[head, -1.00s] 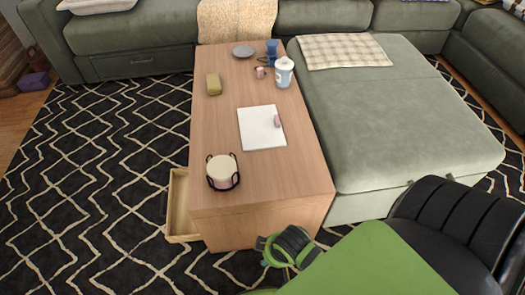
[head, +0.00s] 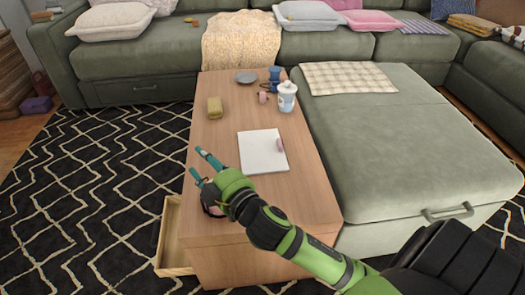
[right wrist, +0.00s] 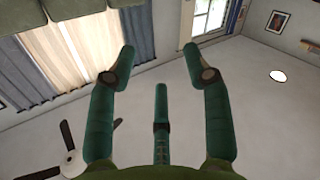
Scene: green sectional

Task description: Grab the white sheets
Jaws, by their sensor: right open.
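The white sheets (head: 262,152) lie flat as a neat stack on the wooden coffee table (head: 228,135), with a small pinkish object (head: 280,145) on their right edge. My right gripper (head: 201,166) is above the table's near left part, to the left of the sheets and apart from them. Its green fingers are spread and empty. In the right wrist view the open fingers (right wrist: 160,60) point toward the ceiling and curtains, with nothing between them. My left gripper is not in view.
A white-lidded cup (head: 287,98), a blue item (head: 274,76), a grey plate (head: 246,77) and a tan block (head: 215,108) stand farther back on the table. A green sofa section (head: 400,140) borders the right. An open drawer (head: 172,240) juts out at the near left.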

